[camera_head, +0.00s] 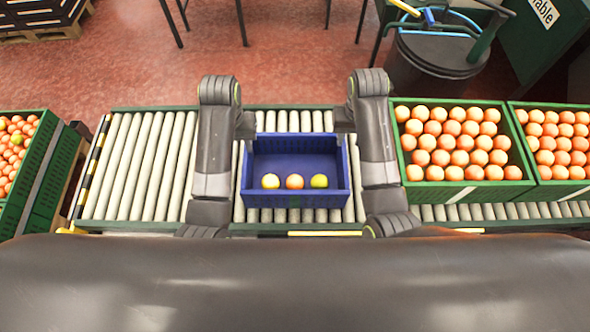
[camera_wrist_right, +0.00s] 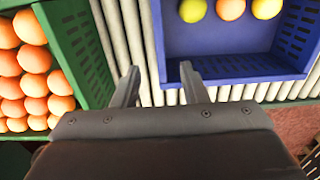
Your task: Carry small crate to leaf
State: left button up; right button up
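The small blue crate (camera_head: 293,202) sits on the roller conveyor between my two arms. It holds a yellow fruit (camera_head: 271,181), an orange fruit (camera_head: 294,181) and a yellow-green fruit (camera_head: 319,181) in a row. My left gripper (camera_head: 246,126) is at its far left corner; its fingers are too small to read. My right gripper (camera_head: 343,120) is at its far right corner. In the right wrist view its fingers (camera_wrist_right: 160,82) are apart, one over the crate and one outside it, with the crate's corner (camera_wrist_right: 155,50) between. No leaf is recognisable.
Green crates of oranges (camera_head: 408,160) (camera_head: 525,150) stand right of the blue crate, the first close to my right arm. More green crates (camera_head: 40,160) stand at the far left. The rollers (camera_head: 140,165) left of my left arm are bare. A dark bin (camera_head: 440,50) stands behind.

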aim_at(247, 172)
pick_arm(q)
notch_tip(247, 172, down, 16)
jog(key=shift+f, duration=0.15)
pick_arm(e)
notch_tip(247, 172, down, 16)
jog(key=shift+f, duration=0.15)
pick_arm(q)
jog(key=shift+c, duration=0.2)
pick_arm(e)
jog(key=shift+c, duration=0.2)
pick_arm(q)
grip_shut()
pick_arm(e)
grip_shut()
